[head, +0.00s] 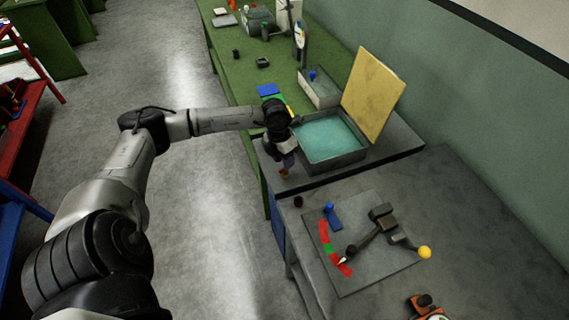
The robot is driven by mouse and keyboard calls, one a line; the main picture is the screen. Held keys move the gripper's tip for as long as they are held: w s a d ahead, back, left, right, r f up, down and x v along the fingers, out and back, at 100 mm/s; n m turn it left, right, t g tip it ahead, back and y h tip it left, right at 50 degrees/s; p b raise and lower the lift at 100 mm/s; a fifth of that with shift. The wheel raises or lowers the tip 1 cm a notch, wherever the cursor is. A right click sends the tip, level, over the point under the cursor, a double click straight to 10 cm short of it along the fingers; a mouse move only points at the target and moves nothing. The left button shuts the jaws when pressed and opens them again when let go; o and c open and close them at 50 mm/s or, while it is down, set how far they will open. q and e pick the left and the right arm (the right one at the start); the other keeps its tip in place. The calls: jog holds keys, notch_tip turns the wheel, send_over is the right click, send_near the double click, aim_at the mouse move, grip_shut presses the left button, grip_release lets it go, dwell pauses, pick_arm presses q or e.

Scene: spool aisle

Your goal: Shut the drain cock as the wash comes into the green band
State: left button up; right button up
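A grey open basin (349,158) holds pale green wash (328,136) on the grey bench. My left gripper (286,166) points down at the basin's near left corner. Its fingers are small and dark there, and I cannot tell whether they are open or closed. A small brownish-orange part (284,174), perhaps the drain cock, shows just below the fingertips; whether they touch is unclear. A red-green-red scale has its green band (328,248) on a grey plate (375,278) on the lower bench. A dark pointer arm (365,240) reaches toward its lower red part. My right gripper is not in view.
A yellow board (374,94) stands tilted behind the basin. A clear-sided tray (319,91) is beside it. An orange-and-black item (422,302) lies at the bottom edge. The aisle floor is clear.

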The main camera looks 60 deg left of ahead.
pick_arm(q)
jog(key=shift+d+f, duration=0.2)
jog(key=shift+f, duration=0.75)
grip_shut()
